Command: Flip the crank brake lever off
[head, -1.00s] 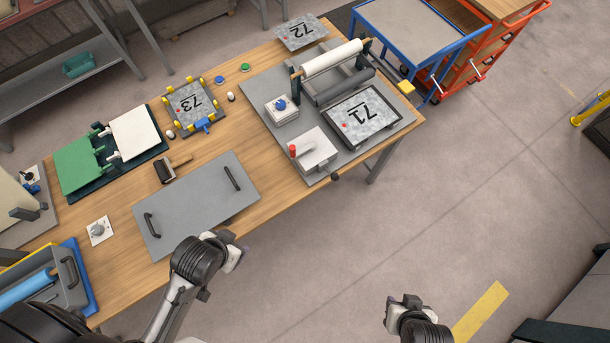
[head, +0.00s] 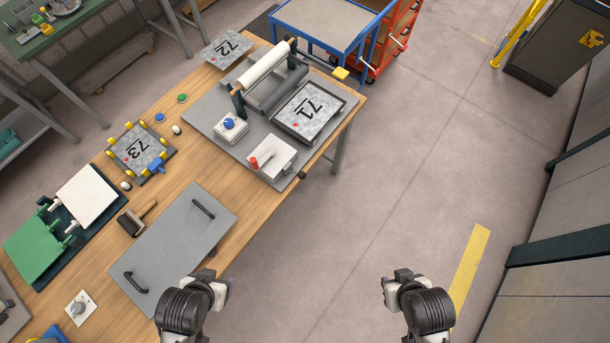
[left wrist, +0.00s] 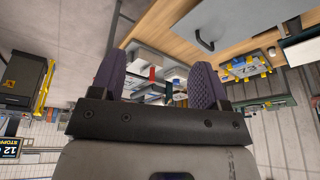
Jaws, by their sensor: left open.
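The likely brake lever is a short lever with a red knob (head: 254,163) on a white box (head: 273,156). The box sits at the near edge of the grey plate, by the bench's right edge. The red knob also shows in the left wrist view (left wrist: 152,75), beyond and between the fingers. My left gripper (head: 226,286) is open and empty, over the near end of the bench edge, well apart from the lever. Its two purple fingers (left wrist: 157,82) are spread in the left wrist view. My right gripper (head: 388,289) hangs over the floor; its fingers are too small to read.
Panel 71 (head: 308,108) lies in a frame beside the white box, near the rollers (head: 264,66). A white block with a blue knob (head: 229,124) stands on the same plate. A grey board with two handles (head: 174,250) lies nearer.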

